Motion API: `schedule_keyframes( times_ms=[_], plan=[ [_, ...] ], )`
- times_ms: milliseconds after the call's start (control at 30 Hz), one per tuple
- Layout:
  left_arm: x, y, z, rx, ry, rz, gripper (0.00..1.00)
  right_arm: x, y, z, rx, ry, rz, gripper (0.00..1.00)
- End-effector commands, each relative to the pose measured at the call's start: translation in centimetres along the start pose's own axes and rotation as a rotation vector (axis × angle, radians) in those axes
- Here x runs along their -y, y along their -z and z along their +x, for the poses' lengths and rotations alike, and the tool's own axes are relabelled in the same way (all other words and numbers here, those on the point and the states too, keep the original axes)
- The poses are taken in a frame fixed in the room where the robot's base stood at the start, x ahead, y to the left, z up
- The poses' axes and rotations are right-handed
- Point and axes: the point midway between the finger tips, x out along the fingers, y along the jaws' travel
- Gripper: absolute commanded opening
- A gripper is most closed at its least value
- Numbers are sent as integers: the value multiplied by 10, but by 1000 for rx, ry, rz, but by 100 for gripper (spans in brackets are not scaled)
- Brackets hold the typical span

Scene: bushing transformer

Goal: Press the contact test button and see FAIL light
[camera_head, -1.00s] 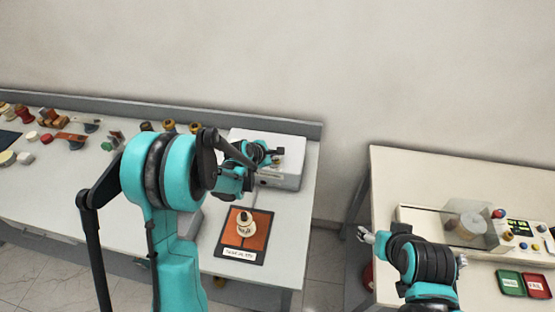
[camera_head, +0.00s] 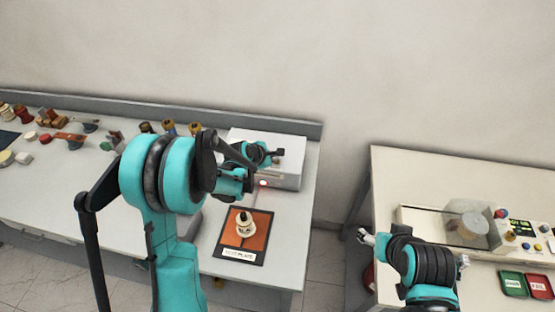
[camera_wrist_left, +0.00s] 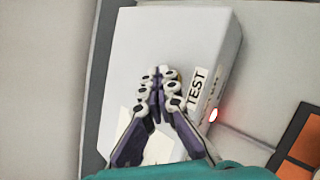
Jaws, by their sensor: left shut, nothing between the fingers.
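The white test box (camera_head: 290,146) stands at the back right of the left table. It also fills the middle of the left wrist view (camera_wrist_left: 190,45), with a TEST label (camera_wrist_left: 197,89) on its edge. A red light (camera_head: 262,183) glows on its front; the lamp shows lit in the left wrist view (camera_wrist_left: 213,115). My left gripper (camera_head: 276,155) is shut and empty, with its fingertips (camera_wrist_left: 160,76) over the box top beside the TEST label. The button is hidden; I cannot tell whether the fingers touch it. My right gripper (camera_head: 367,238) is beside the right table, its fingers too small to read.
A white bushing (camera_head: 245,224) stands on an orange plate with a dark frame (camera_head: 228,247) in front of the box. A cable (camera_wrist_left: 240,131) runs from the box. Loose parts lie on the left table. The right table holds a device (camera_head: 518,228) and green and red trays (camera_head: 540,285).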

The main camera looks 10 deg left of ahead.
Motion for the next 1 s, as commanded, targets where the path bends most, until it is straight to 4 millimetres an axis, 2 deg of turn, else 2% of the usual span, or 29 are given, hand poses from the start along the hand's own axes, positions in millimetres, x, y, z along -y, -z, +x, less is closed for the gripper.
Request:
schedule_keyframes(
  times_ms=[567,1000],
  plan=[
    [-5,-5,-7,0,0,0,0,0,2,-3,0,0,0,65],
    [-27,-26,-36,0,0,0,0,0,17,-24,0,0,0,65]
  ],
)
